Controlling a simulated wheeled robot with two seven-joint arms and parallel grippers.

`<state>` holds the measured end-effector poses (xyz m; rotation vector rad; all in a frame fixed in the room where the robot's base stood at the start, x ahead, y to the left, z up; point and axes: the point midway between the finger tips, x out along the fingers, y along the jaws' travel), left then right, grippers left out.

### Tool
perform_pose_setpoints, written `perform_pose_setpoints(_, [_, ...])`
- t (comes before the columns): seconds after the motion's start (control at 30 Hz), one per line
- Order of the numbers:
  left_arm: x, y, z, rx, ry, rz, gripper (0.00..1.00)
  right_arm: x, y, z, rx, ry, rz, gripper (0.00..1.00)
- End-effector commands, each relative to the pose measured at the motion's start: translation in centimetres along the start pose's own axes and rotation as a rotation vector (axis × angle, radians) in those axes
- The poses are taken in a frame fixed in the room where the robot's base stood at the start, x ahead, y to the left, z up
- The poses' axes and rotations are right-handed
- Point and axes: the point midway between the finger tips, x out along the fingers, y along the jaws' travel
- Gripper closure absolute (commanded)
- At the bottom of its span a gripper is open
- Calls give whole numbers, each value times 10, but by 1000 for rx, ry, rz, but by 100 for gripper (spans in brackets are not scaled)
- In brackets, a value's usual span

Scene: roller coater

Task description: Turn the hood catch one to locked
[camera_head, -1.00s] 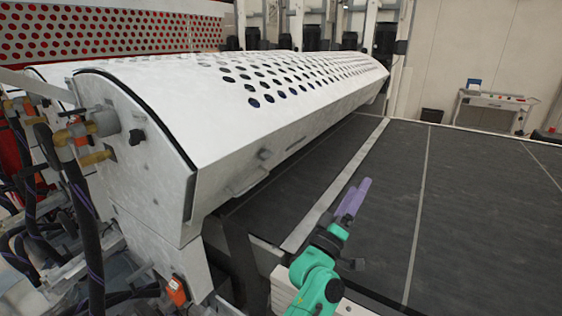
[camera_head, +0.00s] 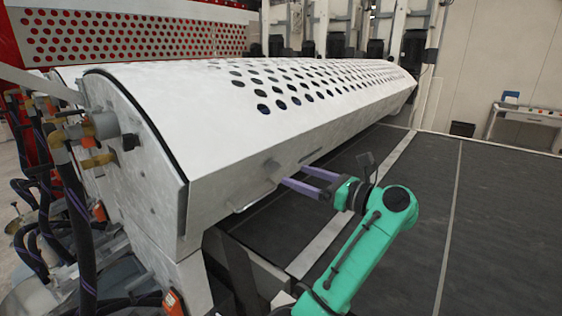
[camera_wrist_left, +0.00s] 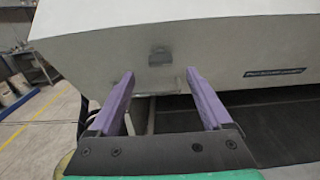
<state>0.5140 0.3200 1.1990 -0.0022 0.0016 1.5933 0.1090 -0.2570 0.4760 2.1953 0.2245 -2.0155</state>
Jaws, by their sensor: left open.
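The hood catch (camera_head: 272,168) is a small grey fitting on the front face of the white perforated hood (camera_head: 215,120). In the left wrist view the catch (camera_wrist_left: 159,56) sits just beyond and between my fingertips; its turned position is too small to tell. My left gripper (camera_head: 295,176) is open, its two purple fingers spread and pointing at the hood face close to the catch. In the left wrist view the left gripper (camera_wrist_left: 160,76) has nothing between its fingers that I can see held. Whether the fingertips touch the hood I cannot tell. My right gripper is not in view.
A pale handle bar (camera_head: 256,197) runs along the hood's lower edge, below the catch. A wide dark conveyor bed (camera_head: 420,220) lies right of the hood. Hoses and fittings (camera_head: 75,190) crowd the hood's left end. A dark label (camera_wrist_left: 273,72) is on the hood.

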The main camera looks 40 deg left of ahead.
Motion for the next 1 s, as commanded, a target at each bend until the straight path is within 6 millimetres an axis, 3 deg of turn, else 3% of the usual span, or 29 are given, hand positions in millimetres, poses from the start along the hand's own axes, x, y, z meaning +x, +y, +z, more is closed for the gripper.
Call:
perform_pose_setpoints(0.03, [15, 1, 7, 0, -6, 3, 18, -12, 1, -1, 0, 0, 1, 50])
perform_pose_setpoints(0.23, [56, 0, 5, 1, -4, 2, 18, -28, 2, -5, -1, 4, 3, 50])
perform_pose_setpoints(0.57, [68, 0, 0, 0, -2, -1, 18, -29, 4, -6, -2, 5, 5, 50])
perform_pose_setpoints(0.6, [68, 0, 0, 0, -2, -1, 21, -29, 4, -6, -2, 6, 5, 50])
perform_pose_setpoints(0.8, [67, 0, 1, 0, -2, -1, 98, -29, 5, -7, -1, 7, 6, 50])
perform_pose_setpoints(1.0, [67, 0, -1, -7, -2, -4, 100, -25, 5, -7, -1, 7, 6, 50])
